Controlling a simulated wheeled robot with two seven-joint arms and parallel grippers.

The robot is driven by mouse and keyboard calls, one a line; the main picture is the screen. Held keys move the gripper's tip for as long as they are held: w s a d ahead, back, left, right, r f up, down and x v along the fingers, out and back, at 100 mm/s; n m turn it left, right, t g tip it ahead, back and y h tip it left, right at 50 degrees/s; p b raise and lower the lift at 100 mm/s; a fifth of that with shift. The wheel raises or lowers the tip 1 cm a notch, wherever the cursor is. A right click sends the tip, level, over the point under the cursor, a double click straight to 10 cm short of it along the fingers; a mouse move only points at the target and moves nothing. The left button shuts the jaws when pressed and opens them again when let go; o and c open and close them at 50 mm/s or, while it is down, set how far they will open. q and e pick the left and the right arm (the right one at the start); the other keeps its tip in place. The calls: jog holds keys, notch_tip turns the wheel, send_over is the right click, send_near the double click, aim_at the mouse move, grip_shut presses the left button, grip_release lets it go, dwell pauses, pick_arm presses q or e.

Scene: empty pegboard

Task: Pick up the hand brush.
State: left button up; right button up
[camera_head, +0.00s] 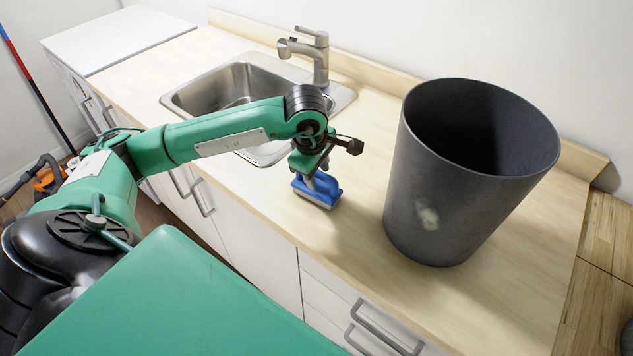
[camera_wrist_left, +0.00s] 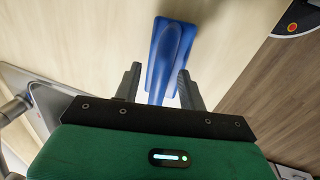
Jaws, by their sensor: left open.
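The blue hand brush (camera_head: 318,191) rests on the wooden countertop, between the sink and the dark bin. It has a blue top and a pale underside. My left gripper (camera_head: 316,178) is directly above it, pointing down, and hides part of its top. In the left wrist view the brush (camera_wrist_left: 170,50) lies between the two open fingers of the gripper (camera_wrist_left: 160,72). Whether a finger touches it I cannot tell. My right gripper is not in view.
A large dark grey bin (camera_head: 440,190) stands on the countertop (camera_head: 340,265) right of the brush. A steel sink (camera_head: 185,98) with a faucet (camera_head: 320,62) is behind and left. Drawers with handles (camera_head: 388,328) are below the front edge. The counter in front of the brush is clear.

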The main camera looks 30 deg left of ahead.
pick_arm(q)
jog(key=shift+f, duration=0.45)
grip_shut()
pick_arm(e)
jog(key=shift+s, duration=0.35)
pick_arm(q)
jog(key=shift+r, duration=0.15)
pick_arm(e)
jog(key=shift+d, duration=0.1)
